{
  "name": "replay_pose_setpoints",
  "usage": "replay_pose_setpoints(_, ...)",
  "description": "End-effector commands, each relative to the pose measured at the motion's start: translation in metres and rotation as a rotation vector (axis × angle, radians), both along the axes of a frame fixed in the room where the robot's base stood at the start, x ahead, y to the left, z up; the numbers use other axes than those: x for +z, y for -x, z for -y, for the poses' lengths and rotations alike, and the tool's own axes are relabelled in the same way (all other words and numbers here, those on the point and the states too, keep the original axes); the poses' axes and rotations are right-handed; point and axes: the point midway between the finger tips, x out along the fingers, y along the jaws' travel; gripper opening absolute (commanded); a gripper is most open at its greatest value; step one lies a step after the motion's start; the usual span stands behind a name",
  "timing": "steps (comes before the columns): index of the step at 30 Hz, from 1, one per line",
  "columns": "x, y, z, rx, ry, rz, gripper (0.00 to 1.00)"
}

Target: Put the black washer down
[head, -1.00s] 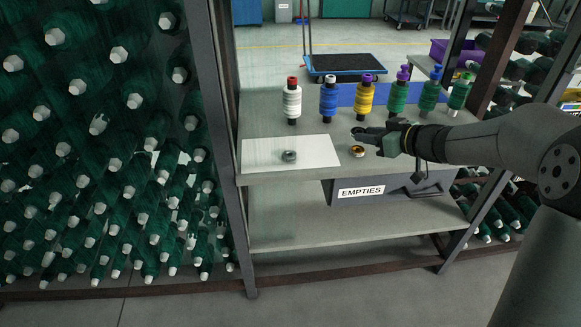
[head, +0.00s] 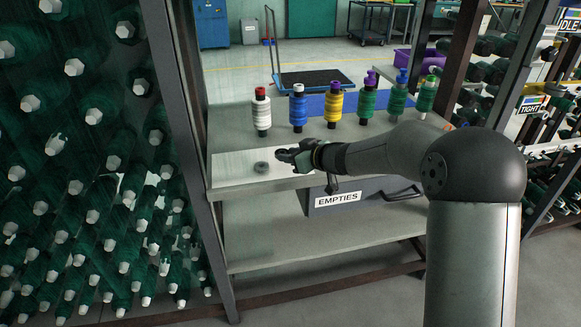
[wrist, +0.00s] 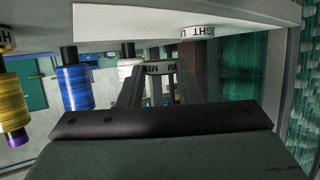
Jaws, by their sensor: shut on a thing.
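My gripper (head: 284,155) is shut on the black washer and holds it at the right part of the white sheet (head: 228,171) on the shelf top. In the wrist view the black washer (wrist: 160,68) shows a band with partly hidden lettering, between the fingers. I cannot tell whether it touches the sheet. A grey washer (head: 261,167) lies on the sheet just left of my gripper; its lettered band (wrist: 197,31) shows in the wrist view. A brass-coloured washer (wrist: 6,40) is at the wrist view's left edge, hidden behind my arm in the head view.
A row of coloured spools, from a white one (head: 261,112) to a green one (head: 426,97), stands behind my gripper. A grey bin marked EMPTIES (head: 337,199) hangs under the shelf top. A rack of green bobbins (head: 75,190) and a post (head: 185,130) stand left.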

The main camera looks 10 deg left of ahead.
Motion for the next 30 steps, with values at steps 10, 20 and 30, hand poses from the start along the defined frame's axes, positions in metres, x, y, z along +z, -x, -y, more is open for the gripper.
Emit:
replay_pose_setpoints(10, -0.033, 0.000, -0.002, 0.000, 0.000, 0.000, 0.07)
replay_pose_setpoints(20, -0.037, 0.000, -0.002, 0.000, 0.000, 0.000, 0.45)
replay_pose_setpoints(30, -0.035, 0.000, -0.002, 0.000, 0.000, 0.000, 0.53)
